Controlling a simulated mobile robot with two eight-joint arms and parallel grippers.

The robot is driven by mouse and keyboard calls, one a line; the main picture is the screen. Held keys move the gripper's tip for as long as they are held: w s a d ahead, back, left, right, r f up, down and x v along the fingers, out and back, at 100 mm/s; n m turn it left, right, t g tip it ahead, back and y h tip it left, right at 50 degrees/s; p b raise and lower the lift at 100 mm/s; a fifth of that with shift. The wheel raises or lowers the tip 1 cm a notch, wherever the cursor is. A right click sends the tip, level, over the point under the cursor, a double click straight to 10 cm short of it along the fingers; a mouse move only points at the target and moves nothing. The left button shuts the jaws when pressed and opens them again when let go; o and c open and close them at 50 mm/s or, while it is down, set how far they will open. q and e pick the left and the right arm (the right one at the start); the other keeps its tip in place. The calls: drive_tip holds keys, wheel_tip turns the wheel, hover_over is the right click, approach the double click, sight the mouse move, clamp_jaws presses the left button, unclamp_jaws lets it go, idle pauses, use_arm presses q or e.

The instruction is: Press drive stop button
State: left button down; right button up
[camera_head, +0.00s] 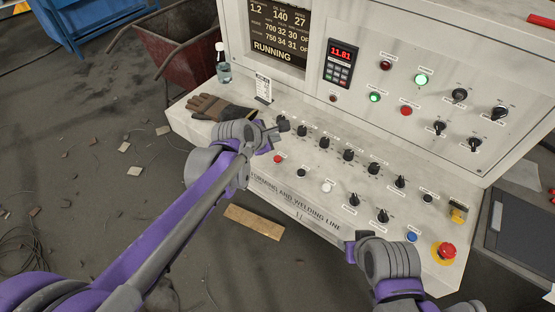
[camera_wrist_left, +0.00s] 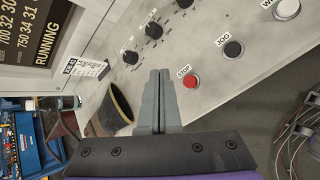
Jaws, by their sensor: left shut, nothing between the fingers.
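A small red button (camera_head: 278,159) sits on the sloped console near its left front edge. In the left wrist view the red button (camera_wrist_left: 190,81) carries a STOP label and lies just right of the fingertips. My left gripper (camera_head: 279,131) is over the left part of the console, behind the button in the head view. In the left wrist view its two grey fingers (camera_wrist_left: 159,76) are together and empty. I cannot tell whether they touch the panel. My right gripper (camera_head: 352,247) is at the console's front edge; its fingers are not clear.
A row of black knobs (camera_head: 348,155) runs along the console. A black button (camera_head: 302,173) labelled JOG and a white button (camera_head: 326,188) are beside the red one. A red emergency button (camera_head: 447,251) is at right.

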use_arm(q)
drive_tip(key=shift+f+b, duration=1.8)
drive_tip(key=shift+f, duration=1.4)
use_arm(e)
drive_tip(key=shift+s+f, duration=0.2)
drive_tip(key=shift+f, duration=0.6)
drive_tip(key=shift+s+f, duration=0.25)
drive_tip(key=shift+f, duration=0.55)
drive_tip(key=shift+s+f, duration=0.2)
drive_tip(key=shift+f, duration=0.6)
use_arm(q)
drive_tip(key=shift+f, duration=0.15)
use_arm(e)
drive_tip(key=shift+f, duration=0.1)
use_arm(q)
drive_tip(key=shift+f+b, duration=0.25)
drive_tip(key=shift+b, duration=0.05)
use_arm(e)
drive_tip(key=shift+f, duration=0.25)
